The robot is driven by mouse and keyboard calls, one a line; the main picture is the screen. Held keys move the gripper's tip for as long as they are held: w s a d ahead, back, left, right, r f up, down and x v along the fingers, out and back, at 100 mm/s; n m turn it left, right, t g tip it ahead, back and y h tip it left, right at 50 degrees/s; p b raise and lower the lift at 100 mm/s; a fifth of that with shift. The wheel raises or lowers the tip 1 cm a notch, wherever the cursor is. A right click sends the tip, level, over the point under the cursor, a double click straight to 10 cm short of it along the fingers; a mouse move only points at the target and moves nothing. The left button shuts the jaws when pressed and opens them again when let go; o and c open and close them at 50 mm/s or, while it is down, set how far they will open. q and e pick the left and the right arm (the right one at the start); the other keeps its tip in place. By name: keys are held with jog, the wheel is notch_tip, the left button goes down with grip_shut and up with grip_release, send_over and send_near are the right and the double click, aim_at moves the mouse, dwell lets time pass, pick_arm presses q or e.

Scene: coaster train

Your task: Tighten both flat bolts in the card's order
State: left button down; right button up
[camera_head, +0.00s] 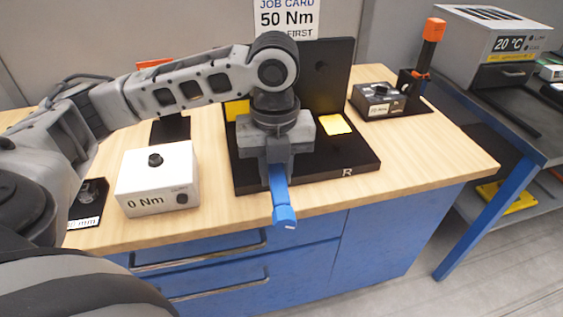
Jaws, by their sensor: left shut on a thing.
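My left gripper (278,160) is shut on a blue-handled tool (282,196), which points down past the table's front edge. The gripper is over the black fixture (352,172), which has an upright plate (335,75) and an "R" mark at its front right. Yellow patches (335,124) show on the fixture at both sides of my wrist. I cannot make out the flat bolts; my arm and gripper cover the fixture's middle. The job card (284,18) on the wall reads "50 Nm" and "FIRST"; my arm hides part of its lower line. My right gripper is not in view.
A white box (157,180) reading "0 Nm" stands left of the fixture. A "20 °C" unit (497,50) is on the side bench. The wooden top's right front (440,155) is clear.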

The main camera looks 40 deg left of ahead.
pick_arm(q)
jog(key=shift+s+f+b, duration=0.1)
jog(key=shift+f+b, duration=0.2)
jog(key=shift+f, duration=0.25)
notch_tip(320, 180, down, 2)
jog(key=shift+f+b, duration=0.1)
jog(key=shift+b, duration=1.1)
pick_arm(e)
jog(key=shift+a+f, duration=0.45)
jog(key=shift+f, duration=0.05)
pick_arm(q)
jog(key=shift+d+f+p, duration=0.1)
jog(key=shift+f+p, duration=0.05)
jog(key=shift+p, duration=0.25)
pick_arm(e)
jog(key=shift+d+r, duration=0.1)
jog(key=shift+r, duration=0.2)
pick_arm(q)
jog(key=shift+f, duration=1.05)
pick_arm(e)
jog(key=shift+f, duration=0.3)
pick_arm(q)
jog(key=shift+p, duration=0.45)
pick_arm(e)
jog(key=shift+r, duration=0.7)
pick_arm(q)
jog(key=shift+f, duration=0.85)
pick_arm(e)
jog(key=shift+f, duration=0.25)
